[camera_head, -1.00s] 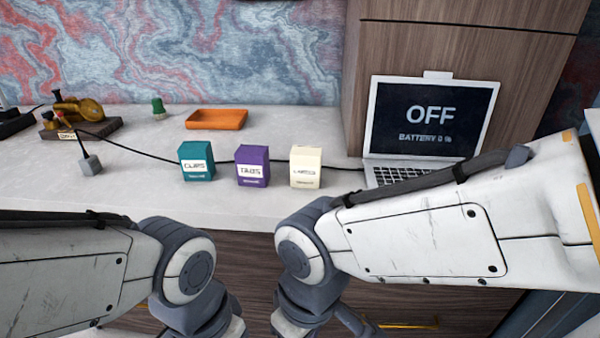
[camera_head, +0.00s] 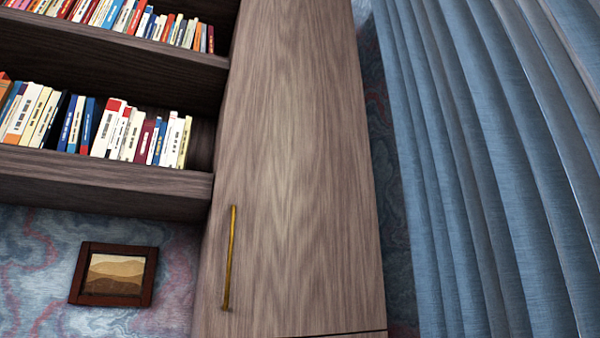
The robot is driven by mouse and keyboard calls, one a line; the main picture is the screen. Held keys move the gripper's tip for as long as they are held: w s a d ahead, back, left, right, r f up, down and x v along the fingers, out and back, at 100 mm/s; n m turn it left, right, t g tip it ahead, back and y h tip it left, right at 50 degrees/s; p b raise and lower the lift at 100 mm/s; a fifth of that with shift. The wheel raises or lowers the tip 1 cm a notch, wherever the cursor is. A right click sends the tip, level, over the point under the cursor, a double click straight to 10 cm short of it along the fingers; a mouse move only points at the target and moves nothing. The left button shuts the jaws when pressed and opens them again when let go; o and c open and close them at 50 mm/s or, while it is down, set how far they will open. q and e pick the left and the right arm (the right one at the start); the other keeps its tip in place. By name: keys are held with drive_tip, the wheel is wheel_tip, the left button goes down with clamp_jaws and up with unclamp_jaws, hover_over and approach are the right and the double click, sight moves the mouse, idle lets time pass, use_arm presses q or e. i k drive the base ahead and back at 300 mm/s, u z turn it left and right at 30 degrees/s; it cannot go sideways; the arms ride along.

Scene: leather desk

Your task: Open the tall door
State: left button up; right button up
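The tall door (camera_head: 295,150) is a brown wood-grain panel in the middle of the head view, and it looks shut. A thin vertical gold handle (camera_head: 229,258) is on its lower left side. The door's top is cut off by the upper edge of the view. A dark seam runs below the door at the bottom edge. Neither of my grippers is in view now.
Shelves (camera_head: 100,172) with rows of books (camera_head: 95,125) adjoin the door on the left. A framed picture (camera_head: 114,275) hangs on the marbled wall below them. Blue curtains (camera_head: 480,170) hang to the right of the cabinet.

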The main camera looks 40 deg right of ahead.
sight(294, 249)
drive_tip(key=k, duration=0.5)
drive_tip(key=z, duration=0.7)
drive_tip(key=i, duration=0.4)
drive_tip(key=z, duration=0.3)
